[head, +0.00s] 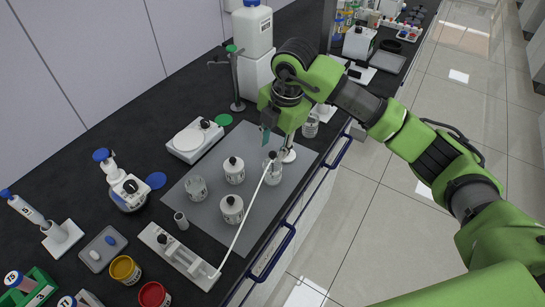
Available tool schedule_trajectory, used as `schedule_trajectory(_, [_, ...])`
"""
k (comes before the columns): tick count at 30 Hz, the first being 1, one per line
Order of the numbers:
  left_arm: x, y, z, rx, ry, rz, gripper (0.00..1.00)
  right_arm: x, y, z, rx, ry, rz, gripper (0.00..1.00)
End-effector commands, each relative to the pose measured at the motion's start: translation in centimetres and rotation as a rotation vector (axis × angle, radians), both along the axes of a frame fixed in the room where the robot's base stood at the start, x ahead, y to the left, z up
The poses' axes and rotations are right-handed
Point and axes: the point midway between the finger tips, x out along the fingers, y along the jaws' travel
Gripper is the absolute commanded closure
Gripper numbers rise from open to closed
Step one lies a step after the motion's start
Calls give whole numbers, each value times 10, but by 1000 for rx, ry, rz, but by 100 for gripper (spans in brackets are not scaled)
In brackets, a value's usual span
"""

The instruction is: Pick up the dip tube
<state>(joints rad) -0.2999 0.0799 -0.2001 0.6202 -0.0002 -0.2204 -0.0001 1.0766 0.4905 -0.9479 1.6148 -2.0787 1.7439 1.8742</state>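My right gripper (277,148) points down just above this bottle and the tube's upper end. Its two fingers look spread apart, with nothing clearly held between them. My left gripper is not in view.
A grey mat (257,143) carries several bottles, including two capped ones (234,170) and an open glass jar (196,188). Drawer handles (274,254) line the bench front.

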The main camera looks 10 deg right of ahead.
Motion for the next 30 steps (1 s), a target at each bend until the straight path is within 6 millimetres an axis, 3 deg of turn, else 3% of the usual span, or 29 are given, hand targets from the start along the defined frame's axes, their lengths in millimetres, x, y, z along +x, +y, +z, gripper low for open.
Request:
schedule_trajectory(4, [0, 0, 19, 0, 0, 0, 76, -1, 1, -21, 0, 8, 0, 65])
schedule_trajectory(9, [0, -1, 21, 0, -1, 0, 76, 3, 4, -40, 0, 4, 0, 65])
schedule_trajectory(17, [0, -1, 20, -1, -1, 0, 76, 4, 4, -44, 0, 1, 0, 65])
schedule_trajectory(21, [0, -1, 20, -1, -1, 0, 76, 4, 4, -43, 0, 1, 0, 100])
schedule_trajectory(30, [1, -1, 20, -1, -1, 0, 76, 4, 4, -43, 0, 1, 0, 100])
